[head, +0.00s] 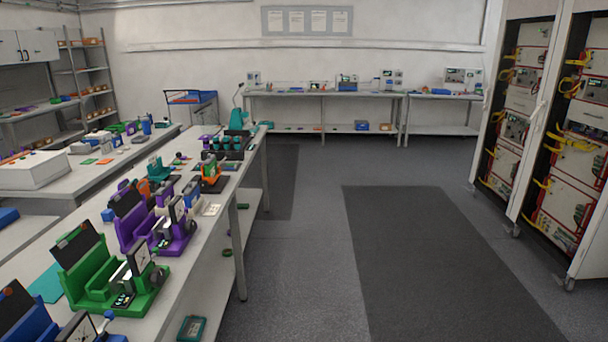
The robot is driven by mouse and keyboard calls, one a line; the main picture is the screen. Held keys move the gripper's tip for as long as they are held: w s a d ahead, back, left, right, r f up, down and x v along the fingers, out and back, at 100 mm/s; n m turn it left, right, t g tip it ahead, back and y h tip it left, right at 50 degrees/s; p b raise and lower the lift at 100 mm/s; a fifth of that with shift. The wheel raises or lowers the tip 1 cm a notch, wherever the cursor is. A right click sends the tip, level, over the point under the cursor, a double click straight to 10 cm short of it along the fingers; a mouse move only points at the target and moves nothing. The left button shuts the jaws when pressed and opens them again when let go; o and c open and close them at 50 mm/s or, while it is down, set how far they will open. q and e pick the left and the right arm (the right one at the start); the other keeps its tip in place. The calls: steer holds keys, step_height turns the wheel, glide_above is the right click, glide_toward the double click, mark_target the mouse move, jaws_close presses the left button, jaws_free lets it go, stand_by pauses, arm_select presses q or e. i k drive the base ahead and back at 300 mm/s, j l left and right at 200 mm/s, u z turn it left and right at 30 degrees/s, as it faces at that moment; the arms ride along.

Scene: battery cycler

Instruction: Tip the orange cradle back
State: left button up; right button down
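A small orange fixture (209,170), which looks like the orange cradle, stands on the long bench (190,255) at my left. It is well back along the bench, beyond the purple and green cradles. It has dark parts on and below it. It is too small to tell which way it is tipped. Neither of my grippers is in view.
A green cradle (90,275) and a purple cradle (133,222) stand nearer on the bench, with a blue one (22,315) at the bottom left. A dark floor mat (440,260) lies in the open aisle. Equipment racks (520,110) stand at the right.

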mark_target(211, 180)
steer(key=i+l, duration=0.2)
steer(key=i, duration=0.35)
steer(key=i+l, duration=0.15)
steer(key=i, duration=0.4)
steer(key=i+l, duration=0.2)
steer(key=i, duration=0.35)
steer(key=i+u, duration=0.5)
steer(key=i+l+u, duration=0.2)
steer(key=i+u, duration=0.3)
steer(key=i+l+u, duration=0.6)
steer(key=u, duration=0.25)
steer(key=i+l+u, duration=0.2)
steer(key=u, duration=0.2)
steer(key=i, duration=0.05)
